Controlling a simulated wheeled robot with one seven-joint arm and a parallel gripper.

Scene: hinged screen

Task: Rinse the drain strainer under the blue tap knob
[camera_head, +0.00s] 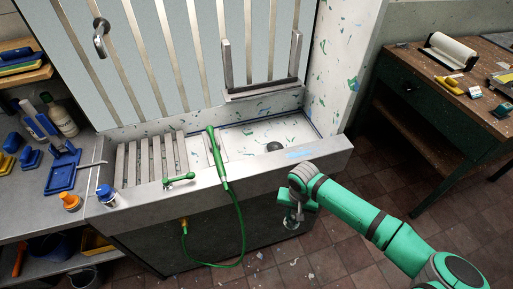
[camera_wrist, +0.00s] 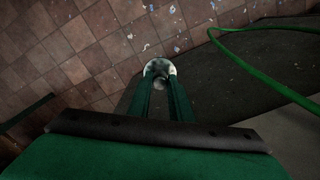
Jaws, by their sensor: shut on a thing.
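My gripper (camera_head: 295,208) hangs in front of the washout sink's grey front ledge, below its top, over the tiled floor. It is shut on a small pale round thing, likely the drain strainer (camera_head: 291,222). In the wrist view the strainer (camera_wrist: 161,66) shows a whitish rim and grey middle between my fingertips (camera_wrist: 162,80), which hide part of it. The blue tap knob (camera_head: 104,191) stands on a silver base at the ledge's left end, far left of my gripper. A dark round drain (camera_head: 274,146) shows in the basin.
A green spray handle (camera_head: 216,155) leans over the ledge, and its green hose (camera_head: 242,225) loops down the front, left of my gripper. A green lever (camera_head: 179,179) sits on the ledge. A wooden bench (camera_head: 400,75) stands right. The floor between is clear.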

